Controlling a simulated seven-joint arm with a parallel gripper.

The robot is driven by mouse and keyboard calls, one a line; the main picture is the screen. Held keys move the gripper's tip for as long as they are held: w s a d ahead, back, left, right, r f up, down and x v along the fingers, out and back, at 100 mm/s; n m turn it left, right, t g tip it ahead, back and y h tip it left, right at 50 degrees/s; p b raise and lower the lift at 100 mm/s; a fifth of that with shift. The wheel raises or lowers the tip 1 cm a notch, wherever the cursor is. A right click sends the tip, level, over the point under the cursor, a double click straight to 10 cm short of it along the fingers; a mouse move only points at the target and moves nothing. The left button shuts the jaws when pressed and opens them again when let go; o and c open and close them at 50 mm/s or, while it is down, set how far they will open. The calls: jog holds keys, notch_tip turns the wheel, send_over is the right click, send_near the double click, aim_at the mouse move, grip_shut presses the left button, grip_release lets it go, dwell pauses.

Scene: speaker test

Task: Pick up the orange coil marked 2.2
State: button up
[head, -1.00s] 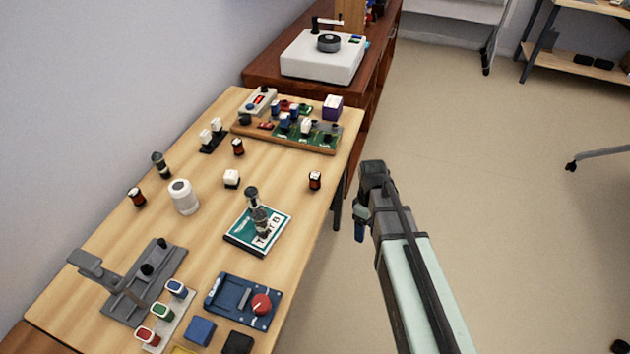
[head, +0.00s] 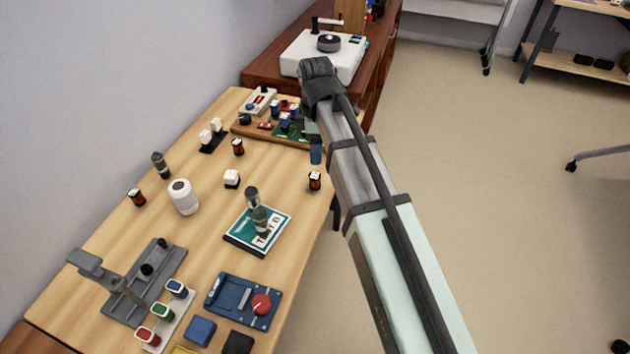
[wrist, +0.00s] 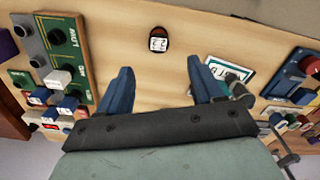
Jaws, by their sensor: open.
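A small dark coil with orange sides and a white label reading 2.2 (wrist: 158,40) stands on the table in the wrist view, just beyond and between my fingertips. It appears to be the coil near the table's right edge (head: 315,181) in the head view. My gripper (wrist: 160,66) is open and empty, its two blue fingers wide apart. In the head view my gripper (head: 316,154) hangs above the right edge of the table, with one blue finger showing. Two similar coils stand farther left, one behind (head: 238,147) and one near the wall side (head: 137,197); their labels are unreadable here.
A green circuit board on a wooden base (head: 280,137) lies behind the coil, partly hidden by my arm. Bare wood surrounds the coil.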

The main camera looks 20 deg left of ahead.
aim_at(316, 175)
notch_tip(316, 175, down, 7)
jog(key=shift+r, duration=0.1)
jog(key=shift+w+f, duration=0.15)
jog(key=shift+f, duration=3.2)
jog(key=shift+c, duration=0.5)
jog(key=c, duration=1)
jog(key=shift+r, duration=0.1)
